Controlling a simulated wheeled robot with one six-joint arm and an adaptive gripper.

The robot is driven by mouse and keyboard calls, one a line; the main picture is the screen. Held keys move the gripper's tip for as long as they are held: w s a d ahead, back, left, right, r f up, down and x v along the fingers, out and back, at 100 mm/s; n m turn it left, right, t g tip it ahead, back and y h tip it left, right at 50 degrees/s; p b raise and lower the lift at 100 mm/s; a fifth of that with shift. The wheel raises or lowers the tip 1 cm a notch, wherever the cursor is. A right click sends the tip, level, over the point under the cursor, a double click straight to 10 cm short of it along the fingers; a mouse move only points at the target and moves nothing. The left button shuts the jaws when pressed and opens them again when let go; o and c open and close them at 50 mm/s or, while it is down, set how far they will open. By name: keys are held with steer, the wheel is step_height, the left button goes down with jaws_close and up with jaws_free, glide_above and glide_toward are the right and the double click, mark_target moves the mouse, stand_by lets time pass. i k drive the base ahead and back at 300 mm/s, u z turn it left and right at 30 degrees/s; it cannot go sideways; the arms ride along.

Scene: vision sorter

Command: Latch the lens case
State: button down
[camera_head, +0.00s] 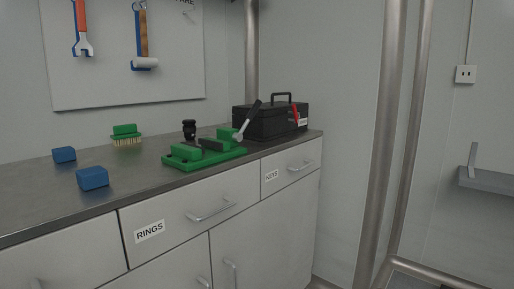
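I see nothing that I can clearly identify as a lens case. A black box with a top handle (258,123) stands at the right end of the metal worktop. It looks like a toolbox, and a red part and a white label show near its right side. I cannot make out a latch on it. A small black object (189,129) of unclear kind stands upright left of the box. My gripper is not in view.
A green vise-like fixture (180,161) with a long handle sits in front of the black box. Blue blocks (92,178) (64,155) and a green brush (125,132) lie left on the worktop (45,202). Drawers labelled RINGS (180,219) and KEYS (290,167) are closed. Pipes (379,150) stand right.

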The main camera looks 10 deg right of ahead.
mark_target(297, 116)
steer(key=k, duration=0.55)
steer(key=z, duration=0.85)
steer(key=i, duration=1.5)
steer(key=u, duration=0.55)
